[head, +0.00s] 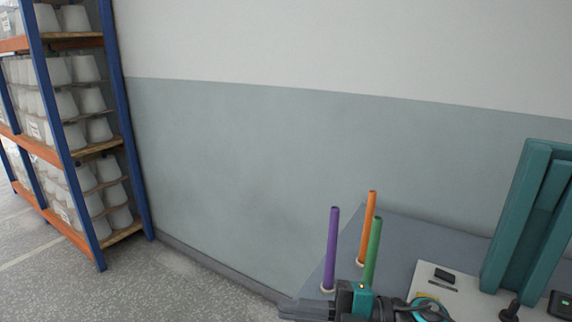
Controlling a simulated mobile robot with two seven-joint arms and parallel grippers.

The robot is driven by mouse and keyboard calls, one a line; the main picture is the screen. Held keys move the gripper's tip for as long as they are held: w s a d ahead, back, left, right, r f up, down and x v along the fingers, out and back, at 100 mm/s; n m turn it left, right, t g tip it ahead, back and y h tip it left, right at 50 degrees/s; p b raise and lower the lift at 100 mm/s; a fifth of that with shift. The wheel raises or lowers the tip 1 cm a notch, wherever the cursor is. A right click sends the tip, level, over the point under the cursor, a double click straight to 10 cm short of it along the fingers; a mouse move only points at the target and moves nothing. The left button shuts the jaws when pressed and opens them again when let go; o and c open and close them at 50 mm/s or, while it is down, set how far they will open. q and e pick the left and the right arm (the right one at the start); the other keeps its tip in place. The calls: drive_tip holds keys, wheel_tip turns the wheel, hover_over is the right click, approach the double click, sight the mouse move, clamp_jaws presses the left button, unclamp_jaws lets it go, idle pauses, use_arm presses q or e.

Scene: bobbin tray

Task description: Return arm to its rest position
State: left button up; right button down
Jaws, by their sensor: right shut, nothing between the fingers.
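My right gripper (290,308) shows at the bottom edge of the head view, fingers pointing left, shut and empty. It is in front of three thin upright tubes: a purple tube (331,248), an orange tube (369,222) and a green tube (375,245). The purple and orange tubes stand on pale round bases on the grey table. The foot of the green tube is hidden behind my gripper and wrist. My left gripper is not in view.
A grey tabletop (420,238) lies at the lower right, with a teal frame (522,225) and a pale panel with dark controls (455,297). A blue and orange rack of white cones (85,130) stands at the left. Open floor (165,285) lies between.

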drive_tip(key=d+f+m+t+h, duration=1.05)
drive_tip(key=m+t, duration=0.35)
drive_tip(key=m, duration=0.7)
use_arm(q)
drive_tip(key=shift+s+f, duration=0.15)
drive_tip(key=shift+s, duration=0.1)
use_arm(e)
drive_tip(key=s+d+f+m+g+h, duration=0.2)
drive_tip(key=s+f+h, duration=0.1)
drive_tip(key=s+f, duration=0.2)
drive_tip(key=s+d+f+m+g+h, duration=0.3)
drive_tip(key=s+f, duration=0.3)
drive_tip(key=f, duration=0.2)
drive_tip(key=shift+d+f+m, duration=0.2)
drive_tip(key=shift+f+m, duration=0.1)
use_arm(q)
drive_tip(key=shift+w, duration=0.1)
